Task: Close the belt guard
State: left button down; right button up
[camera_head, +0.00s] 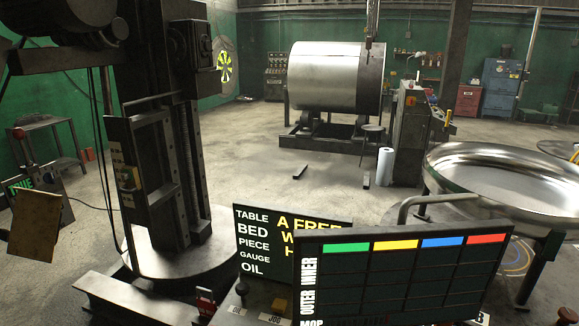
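I cannot pick out a belt guard for certain. A tall dark machine column (160,30) stands at the left, with a cylindrical motor-like housing (62,18) at its top left. An open dark metal frame (143,180) is on the front of the column. A brownish flat panel (35,226) is at the far left edge; what holds it is unclear. Neither of my grippers shows in the head view.
A black lettered board (262,250) and a chart board with coloured headers (400,275) block the near front. A large polished dish (505,180) is at the right. A big steel drum (325,78) stands behind. Open concrete floor (270,175) lies between.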

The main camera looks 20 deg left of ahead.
aim_at(37, 217)
jog(key=j, duration=1.2)
jog(key=i+j+u, duration=0.1)
jog(key=j, duration=1.1)
